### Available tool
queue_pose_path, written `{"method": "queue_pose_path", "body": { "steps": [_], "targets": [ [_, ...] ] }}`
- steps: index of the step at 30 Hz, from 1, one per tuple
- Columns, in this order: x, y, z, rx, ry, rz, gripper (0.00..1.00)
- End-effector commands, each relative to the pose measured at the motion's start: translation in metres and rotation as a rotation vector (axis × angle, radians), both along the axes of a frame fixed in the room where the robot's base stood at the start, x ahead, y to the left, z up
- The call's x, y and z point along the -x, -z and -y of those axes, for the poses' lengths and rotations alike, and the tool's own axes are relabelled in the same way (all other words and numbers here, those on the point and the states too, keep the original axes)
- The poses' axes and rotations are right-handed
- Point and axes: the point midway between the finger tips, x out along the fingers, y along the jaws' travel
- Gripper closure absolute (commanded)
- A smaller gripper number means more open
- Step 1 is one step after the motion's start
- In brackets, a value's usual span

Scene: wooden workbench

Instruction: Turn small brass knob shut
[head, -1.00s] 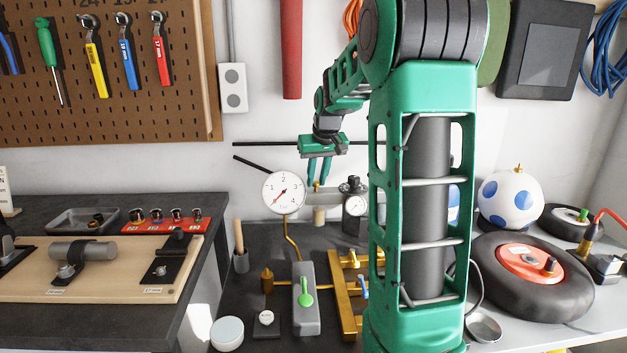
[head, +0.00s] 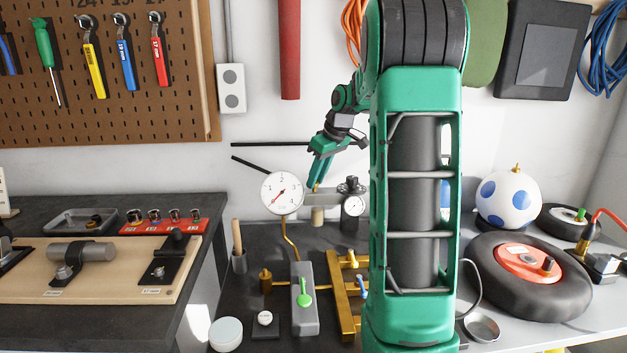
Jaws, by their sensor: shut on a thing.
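The small brass knob (head: 316,188) shows as a small bit of brass beside the white-faced gauge, at the back of the bench. My gripper (head: 313,182) comes down on it from the upper right, with its green fingers tilted. The fingertips are shut on the knob and hide most of it. How far the knob is turned cannot be seen. The round pressure gauge (head: 282,193) stands just left of the fingers, its red needle toward the lower left.
A smaller dark gauge (head: 353,206) stands right of the fingers. In front are a grey block with a green lever (head: 304,297) and a brass pipe frame (head: 345,300). A tyre (head: 530,275) lies at the right. My arm hides part of the bench.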

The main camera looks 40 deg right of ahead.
Motion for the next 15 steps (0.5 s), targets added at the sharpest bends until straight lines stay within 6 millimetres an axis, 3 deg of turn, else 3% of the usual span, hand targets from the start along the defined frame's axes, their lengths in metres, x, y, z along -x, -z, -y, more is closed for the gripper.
{"method": "queue_pose_path", "body": {
  "steps": [11, 12, 14, 15],
  "targets": [
    [-0.0011, -0.0006, -0.001, 0.0, -0.007, 0.003, 1.0],
    [-0.0011, -0.0006, -0.001, 0.0, -0.007, 0.003, 0.74],
    [-0.001, -0.0006, -0.0009, 0.0, -0.006, 0.002, 0.61],
    [-0.001, -0.0006, -0.0008, 0.0, -0.006, 0.002, 0.61]
  ]
}}
